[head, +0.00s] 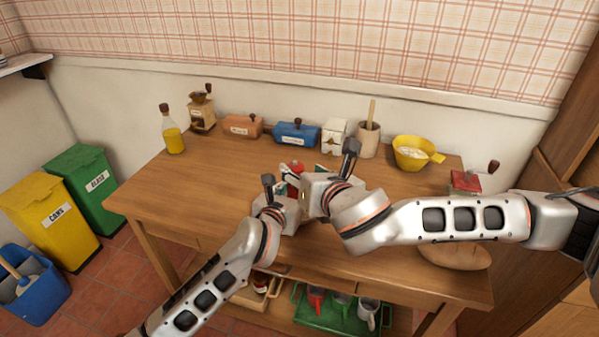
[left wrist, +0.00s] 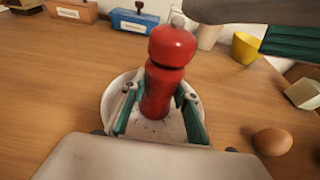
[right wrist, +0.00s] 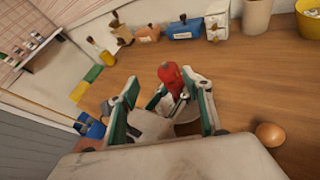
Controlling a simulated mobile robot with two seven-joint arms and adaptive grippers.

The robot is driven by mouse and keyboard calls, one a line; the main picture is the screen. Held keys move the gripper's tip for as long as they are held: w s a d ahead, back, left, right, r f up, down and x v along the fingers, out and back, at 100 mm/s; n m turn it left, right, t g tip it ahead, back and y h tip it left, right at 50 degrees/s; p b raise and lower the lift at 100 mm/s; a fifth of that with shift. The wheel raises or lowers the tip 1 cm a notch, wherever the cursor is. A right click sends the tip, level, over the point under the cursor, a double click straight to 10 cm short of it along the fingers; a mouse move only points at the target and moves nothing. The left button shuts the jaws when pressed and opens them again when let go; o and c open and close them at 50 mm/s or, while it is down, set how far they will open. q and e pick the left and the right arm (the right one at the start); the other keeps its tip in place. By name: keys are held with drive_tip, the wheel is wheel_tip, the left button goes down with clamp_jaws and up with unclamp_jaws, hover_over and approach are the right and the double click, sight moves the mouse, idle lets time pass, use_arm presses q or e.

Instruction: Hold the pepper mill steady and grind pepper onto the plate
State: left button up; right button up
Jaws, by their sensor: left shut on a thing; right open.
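The red pepper mill (left wrist: 171,62) with a metal knob stands upright in my left gripper (left wrist: 158,112), whose green-padded fingers are shut on its lower body. It stands over the white plate (left wrist: 111,105). Dark specks show on the plate near the mill's foot. In the head view only the mill's red top (head: 296,167) shows; my grippers hide the plate. In the right wrist view the mill (right wrist: 171,76) lies beyond the fingers of my right gripper (right wrist: 163,100), which are open and apart from it. One right finger shows at the left wrist view's upper right.
An egg (left wrist: 272,142) lies right of the plate. Along the wall stand an oil bottle (head: 174,141), coffee grinder (head: 201,112), several boxes, a crock (head: 368,140) and a yellow bowl (head: 411,152). The tabletop's left part is clear. A green tray of mugs (head: 303,314) is below.

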drive_tip(key=w+m+y, duration=0.1)
drive_tip(key=w+m, duration=0.1)
drive_tip(key=w+a+r+m+y, duration=0.1)
drive_tip(key=w, duration=0.2)
drive_tip(key=w+r+m+y, duration=0.1)
drive_tip(key=w+m, duration=0.1)
drive_tip(key=shift+w+a+m, duration=0.3)
drive_tip(key=shift+w+a, duration=0.1)
drive_tip(key=w+r+m+y, duration=0.2)
drive_tip(key=w+m+y, duration=0.2)
drive_tip(key=w+m, duration=0.15)
drive_tip(key=m+g+y, duration=0.7)
drive_tip(key=m+g, duration=0.2)
drive_tip(key=g, duration=0.2)
approach(295, 169)
drive_tip(key=w+a, duration=0.2)
drive_tip(key=a, duration=0.8)
drive_tip(key=shift+w+f, duration=0.3)
drive_tip(key=shift+f, duration=0.1)
drive_tip(key=shift+d, duration=0.1)
drive_tip(key=shift+h, duration=0.3)
drive_tip(key=c, duration=1.1)
